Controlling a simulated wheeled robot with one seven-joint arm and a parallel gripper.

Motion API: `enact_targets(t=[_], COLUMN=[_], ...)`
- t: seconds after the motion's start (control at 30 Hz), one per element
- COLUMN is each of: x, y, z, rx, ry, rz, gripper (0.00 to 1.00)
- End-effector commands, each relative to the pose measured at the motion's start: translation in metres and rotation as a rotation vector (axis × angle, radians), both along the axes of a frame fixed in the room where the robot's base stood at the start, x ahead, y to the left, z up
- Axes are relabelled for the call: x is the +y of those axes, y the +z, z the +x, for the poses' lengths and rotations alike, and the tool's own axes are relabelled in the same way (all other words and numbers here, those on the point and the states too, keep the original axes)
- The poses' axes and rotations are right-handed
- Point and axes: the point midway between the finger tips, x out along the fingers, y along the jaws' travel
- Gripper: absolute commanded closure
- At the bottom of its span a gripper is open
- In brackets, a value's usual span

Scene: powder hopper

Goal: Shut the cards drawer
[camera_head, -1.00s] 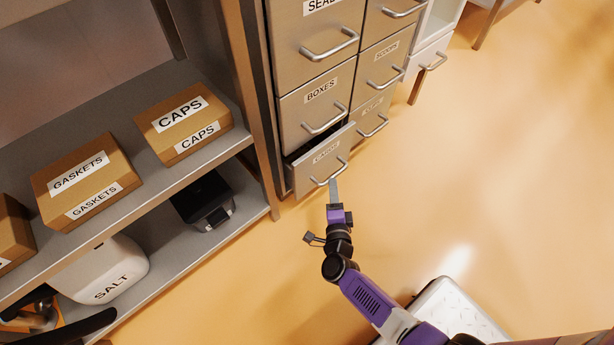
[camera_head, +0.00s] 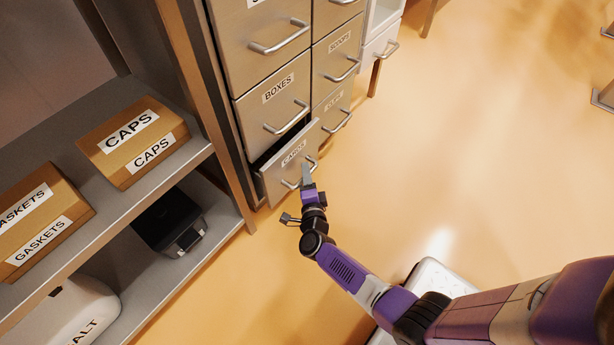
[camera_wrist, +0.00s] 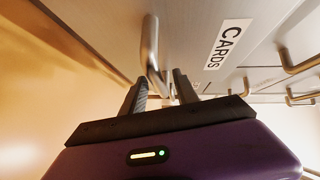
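The cards drawer (camera_head: 280,172) is the bottom drawer of the left column of a metal cabinet. It stands partly pulled out, with a dark gap behind its front. Its bar handle (camera_head: 293,184) faces my gripper (camera_head: 306,170), whose fingertips are at the handle's right part. In the wrist view, the CARDS label (camera_wrist: 228,44) is on the drawer front. The handle (camera_wrist: 150,45) runs down to between the two fingers of my gripper (camera_wrist: 160,80). The fingers are apart, with space beside the bar. Whether they touch it is unclear.
The boxes drawer (camera_head: 273,100) above looks shut. A shelf (camera_head: 150,262) at left holds caps (camera_head: 133,141) and gaskets (camera_head: 42,222) boxes, a dark device (camera_head: 172,225) and a salt container (camera_head: 75,312). The shelf post (camera_head: 205,110) stands close left of the cabinet.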

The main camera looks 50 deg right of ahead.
Motion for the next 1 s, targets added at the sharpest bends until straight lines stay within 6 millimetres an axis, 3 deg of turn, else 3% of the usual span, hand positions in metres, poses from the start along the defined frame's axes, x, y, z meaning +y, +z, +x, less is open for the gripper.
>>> enact_targets(t=[0.13, 0.3, 1.0], x=[0.0001, 0.0003, 0.0007], y=[0.0002, 0.0002, -0.0001], z=[-0.0001, -0.0001, -0.0003], rx=[0.000, 0.000, 0.000], ry=[0.000, 0.000, 0.001], rz=[0.000, 0.000, 0.000], gripper=[0.66, 0.99, 1.00])
